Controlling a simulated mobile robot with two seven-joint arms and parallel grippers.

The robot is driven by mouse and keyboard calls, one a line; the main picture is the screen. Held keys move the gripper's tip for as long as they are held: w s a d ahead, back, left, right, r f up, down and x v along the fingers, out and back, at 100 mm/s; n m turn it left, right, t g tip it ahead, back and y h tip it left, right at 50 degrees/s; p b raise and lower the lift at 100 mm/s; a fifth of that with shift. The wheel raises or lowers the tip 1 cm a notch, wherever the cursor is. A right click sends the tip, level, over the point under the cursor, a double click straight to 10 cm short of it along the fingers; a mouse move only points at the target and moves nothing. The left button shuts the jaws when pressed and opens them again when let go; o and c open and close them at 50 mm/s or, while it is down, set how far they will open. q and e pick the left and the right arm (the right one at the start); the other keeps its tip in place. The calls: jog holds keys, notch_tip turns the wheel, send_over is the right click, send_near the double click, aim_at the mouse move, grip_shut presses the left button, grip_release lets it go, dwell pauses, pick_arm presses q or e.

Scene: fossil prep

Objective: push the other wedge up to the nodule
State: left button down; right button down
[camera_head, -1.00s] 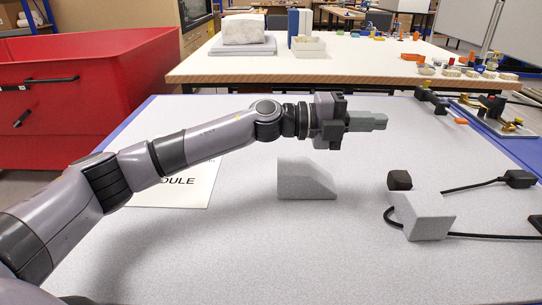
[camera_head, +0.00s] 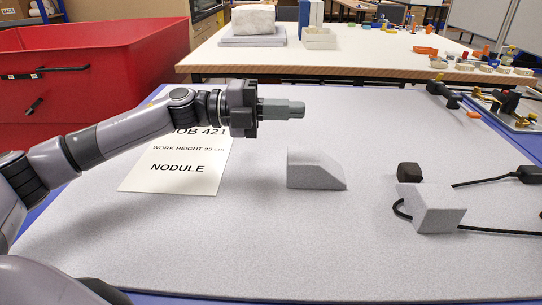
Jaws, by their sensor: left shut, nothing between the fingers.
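A pale grey wedge (camera_head: 314,171) lies on the speckled grey table (camera_head: 250,250), near its middle, with its slope down to the right. A second pale grey wedge (camera_head: 432,209) lies to the right. A small dark brown lump (camera_head: 409,172), which looks like the nodule, sits just behind that second wedge; I cannot tell whether they touch. The first wedge stands well apart from the lump, to its left. My left gripper (camera_head: 300,109) is shut and empty, raised above the table, behind and above the first wedge in the picture. My right gripper does not show.
A black cable (camera_head: 495,231) curves around the second wedge and runs right. A white card marked NODULE (camera_head: 180,170) lies at left. Metal fixtures (camera_head: 500,105) stand at the back right. A red bin (camera_head: 80,80) is beyond the table's left. The table front is clear.

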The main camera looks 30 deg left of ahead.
pick_arm(q)
jog(key=a+f, duration=0.1)
jog(key=f, duration=0.2)
jog(key=s+a+f+b, duration=0.1)
jog(key=f, duration=0.3)
jog(key=a+f, duration=0.1)
jog(key=f, duration=0.2)
jog(key=shift+s+a+f, duration=0.15)
jog(key=shift+s+a, duration=0.15)
jog(key=shift+s, duration=0.1)
jog(key=shift+w+d+r, duration=0.2)
jog(key=shift+d, duration=0.25)
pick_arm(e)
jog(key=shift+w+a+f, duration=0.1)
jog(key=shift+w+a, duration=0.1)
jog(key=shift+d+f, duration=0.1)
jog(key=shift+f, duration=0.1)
